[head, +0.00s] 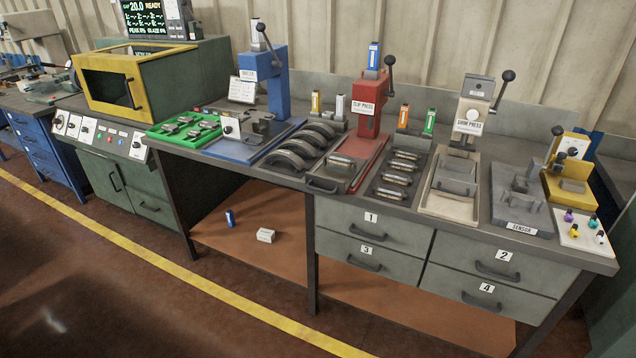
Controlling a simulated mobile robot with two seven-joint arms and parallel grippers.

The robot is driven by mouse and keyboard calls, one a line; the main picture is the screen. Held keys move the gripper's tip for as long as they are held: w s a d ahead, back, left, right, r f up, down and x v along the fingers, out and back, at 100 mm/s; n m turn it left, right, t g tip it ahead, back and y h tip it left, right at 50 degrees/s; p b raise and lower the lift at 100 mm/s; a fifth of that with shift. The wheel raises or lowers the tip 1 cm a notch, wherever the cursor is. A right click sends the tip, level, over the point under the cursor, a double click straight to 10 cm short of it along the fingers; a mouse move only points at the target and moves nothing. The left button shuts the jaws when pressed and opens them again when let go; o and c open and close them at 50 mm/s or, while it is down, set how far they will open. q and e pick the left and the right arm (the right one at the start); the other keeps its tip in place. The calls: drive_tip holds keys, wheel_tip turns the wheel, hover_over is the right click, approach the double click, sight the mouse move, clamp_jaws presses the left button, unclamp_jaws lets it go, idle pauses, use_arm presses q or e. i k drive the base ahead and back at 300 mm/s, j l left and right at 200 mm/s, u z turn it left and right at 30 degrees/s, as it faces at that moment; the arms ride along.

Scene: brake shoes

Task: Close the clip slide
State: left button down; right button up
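The red clip press (368,105) stands upright on the bench, with a black lever at its upper right. In front of it is a grey slide (352,181) with a dark handle (322,187) at its front end. The slide sits forward of the press head, out near the bench's front edge. A shiny metal part (342,160) lies on the slide. A red base plate (378,152) shows beside and behind the slide. Neither of my grippers is in view.
Curved brake shoes (290,154) lie left of the slide. A dark tray (382,190) of metal parts lies right. The blue press (275,85), shim press (470,115) and sensor fixture (525,205) share the bench. Numbered drawers (370,224) are shut below.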

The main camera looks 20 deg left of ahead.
sight(330, 178)
drive_tip(key=i+j, duration=0.75)
drive_tip(key=k+j+u, duration=0.05)
drive_tip(key=j, duration=0.1)
